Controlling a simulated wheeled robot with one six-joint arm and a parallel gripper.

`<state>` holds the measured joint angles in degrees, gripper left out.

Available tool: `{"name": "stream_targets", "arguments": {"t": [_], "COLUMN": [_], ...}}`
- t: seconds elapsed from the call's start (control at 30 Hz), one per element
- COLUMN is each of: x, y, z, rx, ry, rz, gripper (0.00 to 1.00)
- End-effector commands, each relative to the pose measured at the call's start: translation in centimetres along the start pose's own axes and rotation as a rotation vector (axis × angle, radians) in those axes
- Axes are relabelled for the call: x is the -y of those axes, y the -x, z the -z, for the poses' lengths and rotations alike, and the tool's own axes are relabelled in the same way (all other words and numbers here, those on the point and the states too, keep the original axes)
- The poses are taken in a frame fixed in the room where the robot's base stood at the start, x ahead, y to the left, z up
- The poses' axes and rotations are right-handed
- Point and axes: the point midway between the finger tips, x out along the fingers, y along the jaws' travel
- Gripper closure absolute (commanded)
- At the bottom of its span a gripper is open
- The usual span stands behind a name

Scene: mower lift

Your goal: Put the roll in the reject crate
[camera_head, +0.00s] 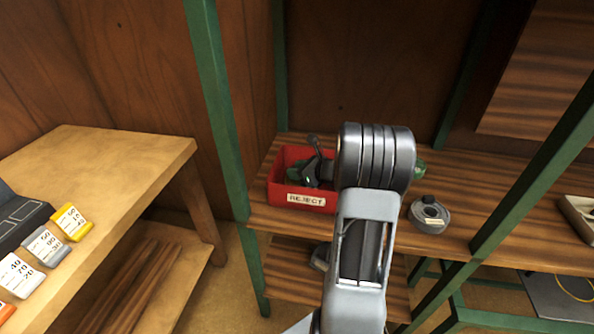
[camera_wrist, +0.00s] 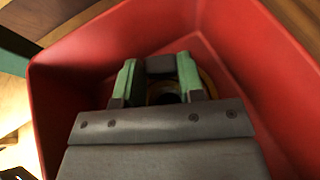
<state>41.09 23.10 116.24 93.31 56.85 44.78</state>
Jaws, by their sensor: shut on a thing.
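The red reject crate (camera_head: 297,199), with a white REJECT label, stands on the shelf in the head view. Its red walls (camera_wrist: 270,70) surround my gripper in the wrist view. My gripper (camera_wrist: 162,82) has green fingers and points down inside the crate. It is shut on the roll (camera_wrist: 208,82), of which only a thin yellow-brown rim and a dark middle show between and beside the fingers. The rest of the roll is hidden by the gripper, and I cannot tell whether it touches the crate floor. In the head view my arm hides the crate's right side.
A grey round object (camera_head: 430,214) with a label sits on the shelf right of the crate. Green posts (camera_head: 222,110) frame the shelf. A wooden table (camera_head: 110,160) with several numbered blocks is at left. A pale tray (camera_head: 580,215) is at far right.

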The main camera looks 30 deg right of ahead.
Motion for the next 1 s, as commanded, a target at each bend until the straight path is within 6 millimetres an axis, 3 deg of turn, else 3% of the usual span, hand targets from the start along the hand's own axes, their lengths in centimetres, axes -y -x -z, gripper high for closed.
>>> {"name": "stream_targets", "arguments": {"t": [0.07,0.1,0.33,0.67,1.0], "x": [0.0,0.0,0.0,0.0,0.1], "y": [-0.1,-0.1,-0.1,0.3,5.3], "z": [0.2,0.2,0.2,-0.2,-0.1], "rx": [0.001,0.000,0.000,0.000,0.000], "ry": [0.001,0.000,0.000,0.000,0.001], "rz": [0.001,0.000,0.000,0.001,0.004], "gripper": [1.00,0.61,0.39,0.39,0.39]}}
